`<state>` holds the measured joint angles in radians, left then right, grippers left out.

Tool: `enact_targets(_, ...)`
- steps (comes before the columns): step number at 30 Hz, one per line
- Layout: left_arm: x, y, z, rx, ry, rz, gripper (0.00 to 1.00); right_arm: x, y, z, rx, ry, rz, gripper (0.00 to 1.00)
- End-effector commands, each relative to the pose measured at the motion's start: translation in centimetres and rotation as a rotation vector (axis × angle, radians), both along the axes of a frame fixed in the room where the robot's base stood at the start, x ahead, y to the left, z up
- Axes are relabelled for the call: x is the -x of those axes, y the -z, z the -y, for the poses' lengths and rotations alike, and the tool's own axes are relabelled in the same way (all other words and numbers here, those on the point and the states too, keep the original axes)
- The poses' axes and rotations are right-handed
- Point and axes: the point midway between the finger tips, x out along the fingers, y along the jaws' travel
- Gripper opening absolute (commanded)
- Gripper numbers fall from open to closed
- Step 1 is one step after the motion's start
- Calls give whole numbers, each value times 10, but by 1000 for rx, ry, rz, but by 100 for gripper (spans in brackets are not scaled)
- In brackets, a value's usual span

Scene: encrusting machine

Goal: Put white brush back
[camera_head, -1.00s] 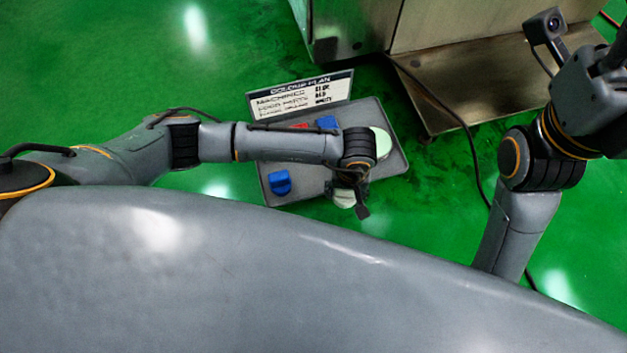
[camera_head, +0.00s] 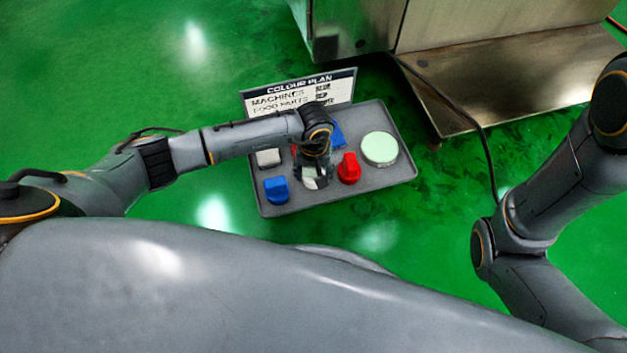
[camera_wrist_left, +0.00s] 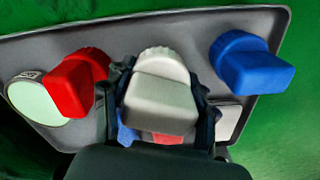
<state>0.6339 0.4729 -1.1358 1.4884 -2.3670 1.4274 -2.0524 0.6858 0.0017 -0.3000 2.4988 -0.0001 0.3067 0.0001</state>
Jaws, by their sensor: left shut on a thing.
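My left gripper (camera_head: 316,178) is over the front middle of the grey tray (camera_head: 373,182), shut on the white brush (camera_head: 311,183). The left wrist view shows the white brush (camera_wrist_left: 160,96) between the two dark fingers, its round ribbed end pointing away from the wrist. I cannot tell whether the brush touches the tray. A red brush (camera_head: 349,168) is just right of it and a blue brush (camera_head: 276,190) to its left. My right gripper is out of view.
A pale green round disc (camera_head: 379,148) lies at the tray's right. A white block (camera_head: 268,158), another blue piece (camera_head: 338,134) and a partly hidden red piece lie toward the back. A colour plan sign (camera_head: 300,93) stands behind. A steel machine (camera_head: 470,25) and black cable (camera_head: 465,118) are to the right.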

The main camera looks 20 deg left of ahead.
Motion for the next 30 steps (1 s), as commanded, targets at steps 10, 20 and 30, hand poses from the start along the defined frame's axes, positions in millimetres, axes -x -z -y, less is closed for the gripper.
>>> enact_targets(10,-1,33,-1,0,-1,0,23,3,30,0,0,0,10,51)
enact_targets(20,0,36,-1,0,0,0,60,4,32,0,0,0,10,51)
enact_targets(30,0,35,-1,-1,-1,-1,80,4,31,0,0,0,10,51)
